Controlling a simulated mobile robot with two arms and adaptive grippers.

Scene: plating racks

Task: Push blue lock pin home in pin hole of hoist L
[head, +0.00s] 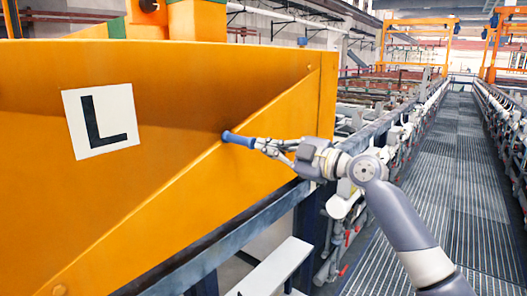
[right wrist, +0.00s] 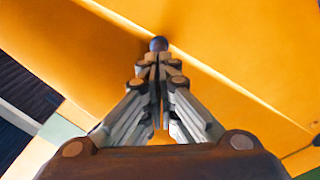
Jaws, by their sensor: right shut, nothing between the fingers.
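The orange hoist L (head: 170,170) fills the left of the head view, with a white plate bearing a black "L" (head: 101,120). The blue lock pin (head: 237,139) sticks out from the hoist's face near the diagonal rib, its far end at the orange surface. Its round end also shows in the right wrist view (right wrist: 158,44). My right gripper (head: 262,146) is shut, with its fingertips at the pin's outer end and in line with it. Nothing is between the fingers. The pin hole itself is hidden behind the pin. My left gripper is not in view.
A dark blue rail (head: 235,240) runs below the hoist. A grated walkway (head: 450,190) stretches away at the right, between rows of tanks and pipes. Orange frames (head: 420,40) stand in the far background. The walkway looks clear.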

